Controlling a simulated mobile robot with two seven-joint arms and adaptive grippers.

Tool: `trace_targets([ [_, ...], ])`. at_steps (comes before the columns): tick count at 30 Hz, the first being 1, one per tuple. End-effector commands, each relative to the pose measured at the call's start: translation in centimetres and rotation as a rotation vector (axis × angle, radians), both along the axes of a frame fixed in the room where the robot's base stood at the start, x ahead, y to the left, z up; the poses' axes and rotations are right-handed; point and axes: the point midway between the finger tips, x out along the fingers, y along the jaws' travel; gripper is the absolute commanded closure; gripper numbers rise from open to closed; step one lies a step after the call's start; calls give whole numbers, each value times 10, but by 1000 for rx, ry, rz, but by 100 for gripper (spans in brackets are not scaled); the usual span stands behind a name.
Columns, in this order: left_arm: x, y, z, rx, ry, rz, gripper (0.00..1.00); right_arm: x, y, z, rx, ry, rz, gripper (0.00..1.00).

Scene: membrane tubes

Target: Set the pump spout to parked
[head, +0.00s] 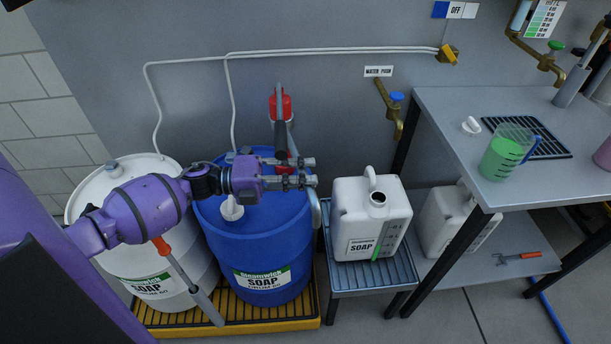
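A drum pump with a red head (280,106) and a dark handle stands on top of the blue soap drum (222,225). Its grey curved spout (315,207) comes down on the drum's right side, toward the white soap jug (345,195). My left gripper (306,172) reaches over the blue drum from the left, in front of the pump. Its two fingers point right and are apart, close to the upper end of the spout. They partly hide the pump's lower body, and I cannot tell whether they touch it. My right gripper is not in view.
The jug stands on a slatted stand (372,276). A white drum (122,180) shares the yellow pallet (262,318). A grey bar with an orange grip (165,249) leans in front. A bench (440,110) with a green-filled pitcher (500,157) is at right.

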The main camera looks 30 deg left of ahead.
Motion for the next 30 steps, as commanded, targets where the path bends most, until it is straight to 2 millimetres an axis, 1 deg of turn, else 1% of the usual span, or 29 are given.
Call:
trace_targets([
  [10,1,-1,1,-4,-1,1,65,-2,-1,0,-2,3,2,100],
  [14,-4,7,1,-3,1,2,65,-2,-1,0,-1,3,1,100],
  [17,-13,21,1,-1,2,3,65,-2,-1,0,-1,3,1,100],
  [24,-42,64,2,0,2,3,65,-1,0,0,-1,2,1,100],
  [27,-52,80,2,-2,2,3,65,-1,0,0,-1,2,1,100],
  [30,-59,91,3,-2,0,3,65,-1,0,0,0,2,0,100],
])
